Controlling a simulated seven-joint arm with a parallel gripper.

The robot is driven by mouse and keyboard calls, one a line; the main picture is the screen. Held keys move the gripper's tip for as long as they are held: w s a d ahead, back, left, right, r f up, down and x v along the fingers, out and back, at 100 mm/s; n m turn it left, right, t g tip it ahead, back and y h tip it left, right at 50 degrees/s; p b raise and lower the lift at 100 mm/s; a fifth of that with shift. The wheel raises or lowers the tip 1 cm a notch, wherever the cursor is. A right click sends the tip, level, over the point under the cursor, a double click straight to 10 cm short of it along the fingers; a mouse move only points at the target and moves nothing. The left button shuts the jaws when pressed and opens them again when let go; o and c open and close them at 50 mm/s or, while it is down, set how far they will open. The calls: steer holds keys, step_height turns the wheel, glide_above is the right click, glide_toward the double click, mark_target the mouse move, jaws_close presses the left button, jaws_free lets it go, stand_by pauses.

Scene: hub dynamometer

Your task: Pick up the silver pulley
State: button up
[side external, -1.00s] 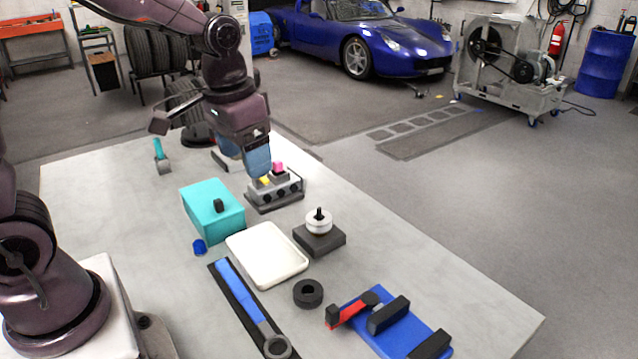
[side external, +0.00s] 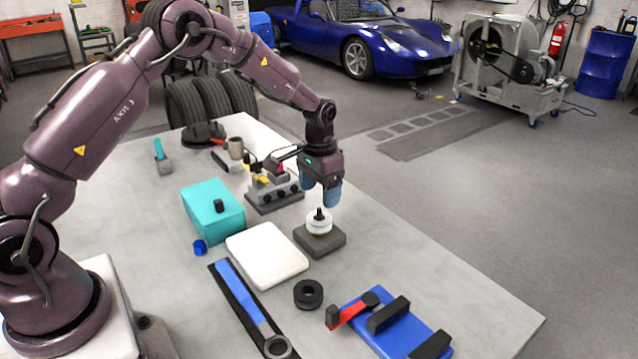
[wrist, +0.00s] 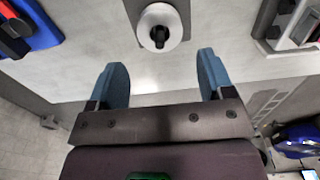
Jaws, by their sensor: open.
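The silver pulley (side external: 319,224) is a pale round disc with a black knob on top. It sits on a dark grey square block (side external: 320,241) on the table. In the wrist view the pulley (wrist: 159,27) is at the top centre, beyond the fingertips. My gripper (side external: 329,200) is above the pulley and slightly to its right in the side view. Its two blue fingers are apart with nothing between them; they also show in the wrist view (wrist: 161,80). The pulley is not between the fingers.
A grey fixture with knobs (side external: 274,191) stands behind the block. A white tray (side external: 267,256) lies to its left, with a teal box (side external: 213,212) beyond. A black ring (side external: 308,294) and a blue plate with a red handle (side external: 398,328) are in front.

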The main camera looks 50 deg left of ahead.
mark_target(319, 221)
steer(key=shift+f, duration=3.7)
steer(key=shift+c, duration=0.2)
steer(key=c, duration=0.6)
steer(key=shift+r, duration=4.05)
